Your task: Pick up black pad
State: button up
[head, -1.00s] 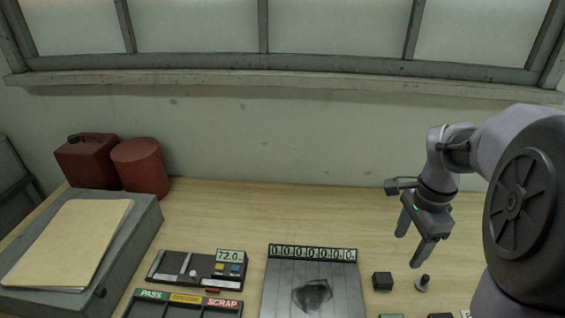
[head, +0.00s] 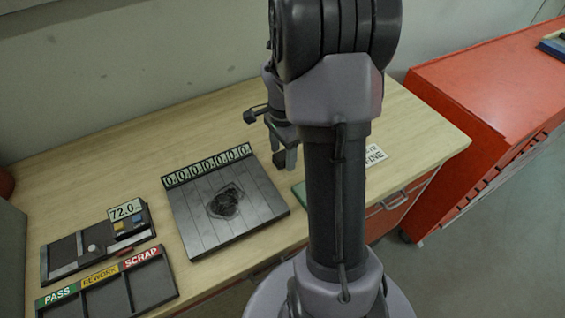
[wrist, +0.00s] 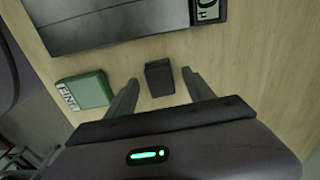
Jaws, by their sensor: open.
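The black pad (wrist: 159,78) is a small dark block on the wooden table. In the wrist view it lies between the tips of my gripper (wrist: 160,80), with a gap on either side. My gripper is open and empty. In the head view my gripper (head: 284,150) is over the table to the right of the grey plate, and the pad (head: 280,161) is partly hidden by its fingers. I cannot tell exactly how high the fingertips are above the table.
A grey slatted plate (head: 264,207) with a number strip and a dark stain lies left of my gripper. A green block (wrist: 92,90) is left of the pad in the wrist view. A PASS/REWORK/SCRAP tray (head: 152,285) is at front left. A red cabinet (head: 480,90) stands right.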

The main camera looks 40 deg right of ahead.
jog(key=shift+f, duration=0.7)
jog(key=shift+r, duration=0.15)
jog(key=shift+c, duration=0.2)
grip_shut()
jog(key=shift+r, duration=0.1)
jog(key=r+p, duration=0.1)
jog(key=r, duration=0.1)
jog(key=r+p, duration=0.1)
jog(key=shift+s+r, duration=0.2)
jog(key=shift+r, duration=0.2)
jog(key=s+d, duration=0.1)
jog(key=s, duration=0.4)
jog(key=s+d+p, duration=0.1)
jog(key=s, duration=0.4)
jog(key=s+d+r, duration=0.1)
jog(key=s, duration=0.4)
jog(key=shift+s+d+p, duration=0.1)
jog(key=shift+d+p, duration=0.2)
jog(key=shift+p, duration=0.1)
